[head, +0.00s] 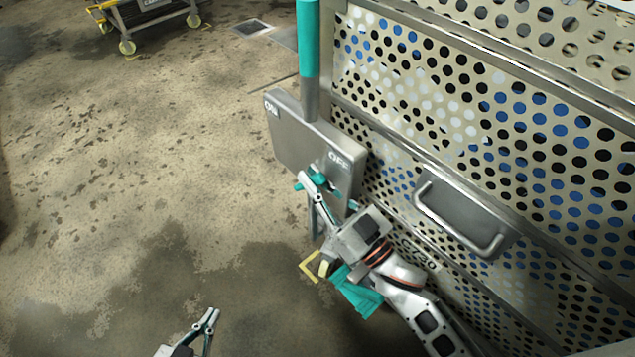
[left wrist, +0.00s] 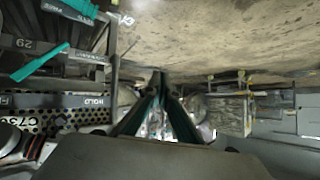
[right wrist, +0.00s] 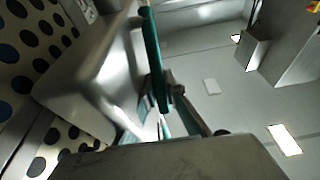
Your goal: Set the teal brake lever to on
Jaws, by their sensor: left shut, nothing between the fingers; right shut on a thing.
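The teal brake lever (head: 331,178) shows only in part beside the OFF mark on the grey box (head: 300,135), whose ON mark is at its far left end. My right gripper (head: 308,180) is shut on the lever, at the OFF end of the plate. In the right wrist view a teal bar (right wrist: 153,50) stands at the fingers, close to the shiny grey box (right wrist: 90,85). The fingers hide part of the lever. My left gripper (head: 212,315) is shut and empty, low over the floor; its fingertips meet in the left wrist view (left wrist: 158,80).
A tall teal-gripped post (head: 308,40) rises behind the box. A perforated metal cage wall with a grey handle (head: 460,220) fills the right side, close to my right arm. A yellow-wheeled cart (head: 145,20) stands far back left. The stained floor at left is free.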

